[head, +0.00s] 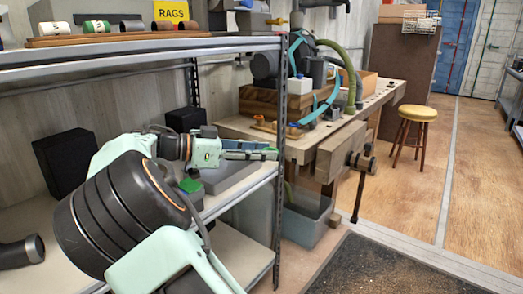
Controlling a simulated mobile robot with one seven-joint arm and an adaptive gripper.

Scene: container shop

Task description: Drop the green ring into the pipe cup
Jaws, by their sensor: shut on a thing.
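My gripper (271,153) reaches right over the middle shelf board, its pale mint and dark fingers close together. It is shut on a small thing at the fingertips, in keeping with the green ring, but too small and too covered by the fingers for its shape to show. A bright green piece (190,185) shows below my wrist, beside a grey box; I cannot tell its full shape. I cannot make out the pipe cup for certain.
A metal shelf post (281,170) stands close to the fingertips. The upper shelf (150,55) hangs above my arm. Right of it are a cluttered wooden workbench (300,150) with a vise, a grey bin (305,222) and a yellow stool (414,115). Floor at right is open.

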